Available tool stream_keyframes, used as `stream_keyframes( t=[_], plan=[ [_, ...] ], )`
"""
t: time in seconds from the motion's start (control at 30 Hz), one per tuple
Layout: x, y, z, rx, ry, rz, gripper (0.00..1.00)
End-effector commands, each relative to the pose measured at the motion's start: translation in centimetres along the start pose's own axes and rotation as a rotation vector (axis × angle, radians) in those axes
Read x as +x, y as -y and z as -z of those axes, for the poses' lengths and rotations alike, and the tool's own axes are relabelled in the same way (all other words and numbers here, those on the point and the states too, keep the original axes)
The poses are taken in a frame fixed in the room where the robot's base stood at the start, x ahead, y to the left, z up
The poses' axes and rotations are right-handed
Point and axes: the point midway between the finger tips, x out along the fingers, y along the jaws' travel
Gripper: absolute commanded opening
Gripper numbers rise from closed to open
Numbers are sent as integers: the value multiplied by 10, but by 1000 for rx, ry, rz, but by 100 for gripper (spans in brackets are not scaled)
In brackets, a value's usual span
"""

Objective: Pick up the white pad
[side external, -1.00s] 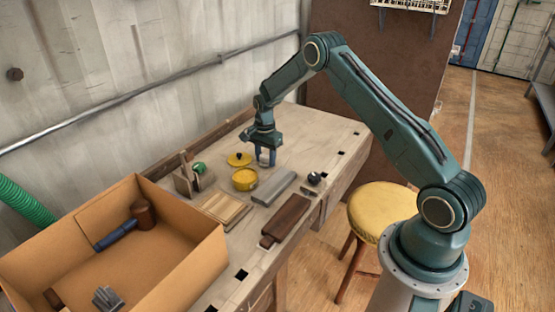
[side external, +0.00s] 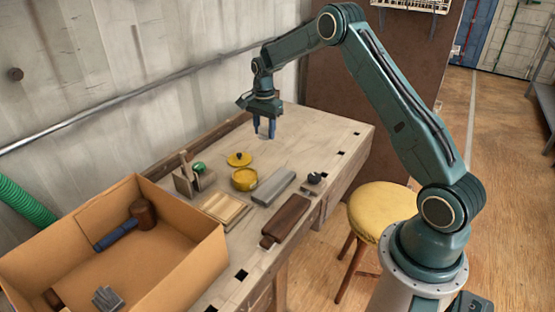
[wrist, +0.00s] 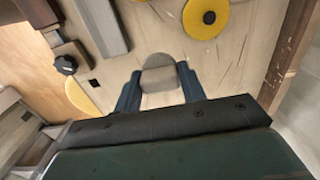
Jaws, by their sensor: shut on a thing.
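The white pad (wrist: 160,82) shows in the wrist view as a pale, rounded block between my two blue fingers. My gripper (wrist: 159,73) is shut on it, with a finger on either side. The pad is small and hard to make out there between the fingers, which are clear of the bench top.
A cardboard box (side external: 190,265) with a mallet stands at the near left. The bench's far end is clear.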

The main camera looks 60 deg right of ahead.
Motion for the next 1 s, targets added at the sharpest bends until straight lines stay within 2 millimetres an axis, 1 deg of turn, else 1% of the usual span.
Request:
stream_keyframes(
  t=[0.03, 0.2, 0.3, 0.4, 0.5, 0.63, 1.0],
  plan=[
    [-14, 1, 0, 0, -2, 5, 19],
    [-47, 1, 0, 0, -1, 4, 19],
    [-63, 1, 0, 0, -1, 4, 18],
    [-74, 1, 0, 0, -1, 3, 18],
    [-82, 0, 0, 0, 0, 1, 18],
    [-88, 0, 0, 0, 0, 1, 18],
    [-89, 0, 0, 0, 0, 0, 18]
  ],
)
